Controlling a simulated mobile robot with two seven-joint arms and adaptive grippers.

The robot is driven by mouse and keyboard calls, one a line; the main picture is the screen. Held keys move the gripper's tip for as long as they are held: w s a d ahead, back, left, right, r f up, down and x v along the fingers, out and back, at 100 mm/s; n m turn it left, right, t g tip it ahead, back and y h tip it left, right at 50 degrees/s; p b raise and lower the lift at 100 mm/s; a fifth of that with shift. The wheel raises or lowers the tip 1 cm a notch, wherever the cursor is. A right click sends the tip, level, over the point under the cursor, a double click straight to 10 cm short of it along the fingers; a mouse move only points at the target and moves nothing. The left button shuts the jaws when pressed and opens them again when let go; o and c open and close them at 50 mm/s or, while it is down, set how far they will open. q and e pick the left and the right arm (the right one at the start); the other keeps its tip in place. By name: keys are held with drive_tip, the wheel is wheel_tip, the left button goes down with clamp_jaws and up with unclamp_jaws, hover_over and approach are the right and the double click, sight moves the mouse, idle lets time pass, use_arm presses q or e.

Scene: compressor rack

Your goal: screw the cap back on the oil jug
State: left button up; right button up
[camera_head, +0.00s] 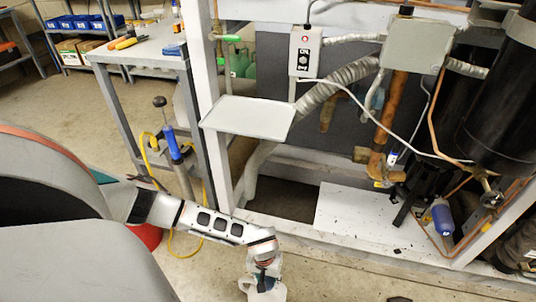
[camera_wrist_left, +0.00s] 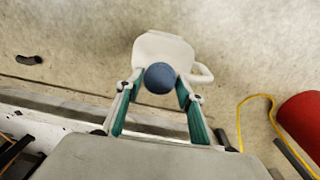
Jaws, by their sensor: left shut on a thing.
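The white oil jug (camera_head: 249,289) stands on the floor at the bottom edge of the head view, partly cut off and partly behind my gripper. It also shows in the left wrist view (camera_wrist_left: 160,48), with its handle to the right. The round blue cap (camera_wrist_left: 160,77) sits between the fingertips of my left gripper (camera_wrist_left: 158,88), which is shut on it. In the head view the left gripper (camera_head: 264,277) points down over the jug. The cap overlaps the jug top; I cannot tell whether it touches the neck. My right gripper is not in view.
The rack's white lower beam (camera_head: 350,240) runs close to the right of the jug. A red bucket (camera_wrist_left: 303,118) and a yellow hose (camera_wrist_left: 243,118) lie to the jug's side. A blue hand pump (camera_head: 172,143) stands farther back. Small dark debris (camera_wrist_left: 29,59) lies on the floor.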

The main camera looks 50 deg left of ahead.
use_arm(q)
drive_tip(key=shift+s+a+f, duration=0.2)
drive_tip(key=shift+s+f, duration=0.35)
drive_tip(key=o, duration=1.5)
drive_tip(key=shift+o, duration=0.3)
drive_tip(key=shift+w+r, duration=0.2)
drive_tip(key=shift+w, duration=0.2)
drive_tip(key=c, duration=0.9)
drive_tip(key=m, duration=0.3)
drive_tip(key=shift+w+a+r, duration=0.1)
drive_tip(key=shift+w, duration=0.1)
drive_tip(key=m, duration=0.5)
drive_tip(key=shift+w, duration=0.1)
drive_tip(key=m, duration=0.3)
drive_tip(key=shift+w+m+g, duration=0.1)
drive_tip(key=shift+m+g, duration=0.2)
drive_tip(key=shift+d+m, duration=0.2)
drive_tip(key=shift+m, duration=0.6)
drive_tip(key=shift+d+m, duration=0.1)
drive_tip(key=shift+m, duration=1.3)
